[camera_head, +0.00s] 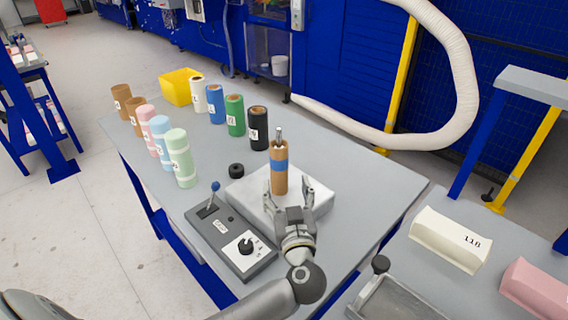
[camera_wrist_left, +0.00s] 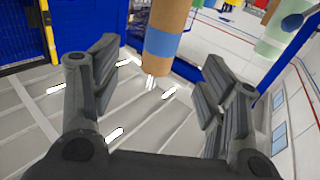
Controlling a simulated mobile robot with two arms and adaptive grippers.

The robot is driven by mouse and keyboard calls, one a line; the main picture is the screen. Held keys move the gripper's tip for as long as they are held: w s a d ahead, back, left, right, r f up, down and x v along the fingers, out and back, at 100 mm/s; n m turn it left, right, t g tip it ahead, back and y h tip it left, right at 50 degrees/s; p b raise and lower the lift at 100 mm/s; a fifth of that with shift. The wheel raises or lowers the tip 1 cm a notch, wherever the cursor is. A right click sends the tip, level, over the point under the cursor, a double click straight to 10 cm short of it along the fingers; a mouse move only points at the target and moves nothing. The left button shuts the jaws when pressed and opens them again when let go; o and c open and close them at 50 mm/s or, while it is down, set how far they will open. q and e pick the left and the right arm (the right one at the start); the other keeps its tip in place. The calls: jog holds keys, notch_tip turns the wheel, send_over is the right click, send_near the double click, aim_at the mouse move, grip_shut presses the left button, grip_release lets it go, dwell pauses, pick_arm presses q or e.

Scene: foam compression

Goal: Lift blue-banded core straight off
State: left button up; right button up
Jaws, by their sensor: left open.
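The brown core with a blue band (camera_head: 279,181) stands upright on a spindle (camera_head: 279,135) whose metal tip shows above it. The spindle rises from a pale square plate (camera_head: 246,197) on the table. My left gripper (camera_head: 289,189) is open and empty at the near side of the core, low down, its fingers pointing toward it. In the left wrist view, the core (camera_wrist_left: 172,18) with its blue band (camera_wrist_left: 162,42) shows at the top between the spread fingers (camera_wrist_left: 160,68), apart from both. My right gripper is not in view.
A control box (camera_head: 230,238) with a blue-knobbed lever (camera_head: 215,190) stands left of my gripper. A black ring (camera_head: 236,170) lies beside the plate. Foam rolls (camera_head: 179,158), coloured rolls (camera_head: 235,115) and a yellow bin (camera_head: 180,88) stand farther back. The table's right part (camera_head: 370,185) is clear.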

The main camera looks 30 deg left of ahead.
aim_at(281, 168)
pick_arm(q)
jog(key=shift+w+a+f, duration=0.1)
jog(key=shift+a+f, duration=0.2)
jog(key=shift+f, duration=0.05)
jog(key=shift+w+a+g, duration=0.2)
jog(key=shift+a+g, duration=0.05)
jog(key=shift+g, duration=0.05)
jog(key=x, duration=0.4)
jog(key=shift+w+a+p, duration=0.15)
jog(key=shift+a+p, duration=0.05)
jog(key=shift+p, duration=0.2)
jog(key=x, duration=0.2)
jog(key=p+x, duration=0.1)
jog(key=x, duration=0.1)
jog(key=shift+w+r, duration=0.25)
jog(key=shift+w, duration=0.25)
jog(key=shift+w+a+f, duration=0.1)
jog(key=shift+w+a, duration=0.1)
jog(key=shift+w, duration=0.1)
jog(key=shift+s, duration=0.1)
jog(key=shift+c, duration=0.4)
